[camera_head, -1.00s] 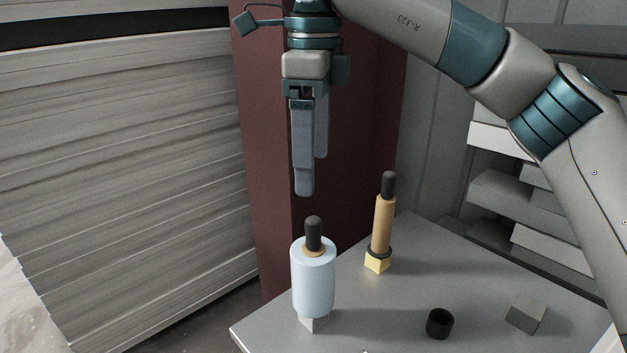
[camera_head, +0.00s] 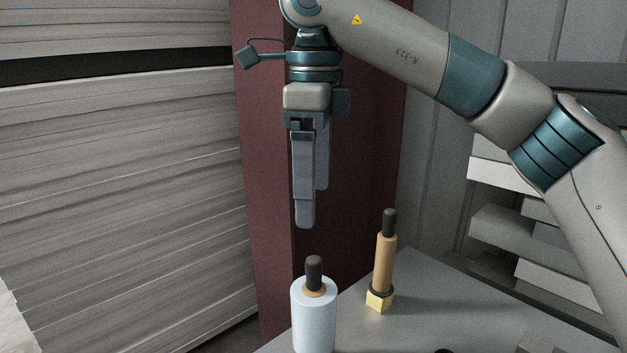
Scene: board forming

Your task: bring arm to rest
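My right arm comes in from the right, and its gripper (camera_head: 312,208) points straight down at the upper middle. Its two fingers stand apart, one nearer and one farther, with nothing seen between them. It hangs above and apart from a pale blue cylinder (camera_head: 313,318) with a black-tipped peg (camera_head: 314,272) through its top. My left gripper is not in view.
A grey table (camera_head: 440,307) carries the cylinder and a tan, black-tipped peg (camera_head: 385,258) on a yellow block (camera_head: 379,299). A grey block (camera_head: 536,343) is cut off at the bottom. A dark red post (camera_head: 367,160) stands behind the gripper, and stacked boards (camera_head: 120,200) fill the left.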

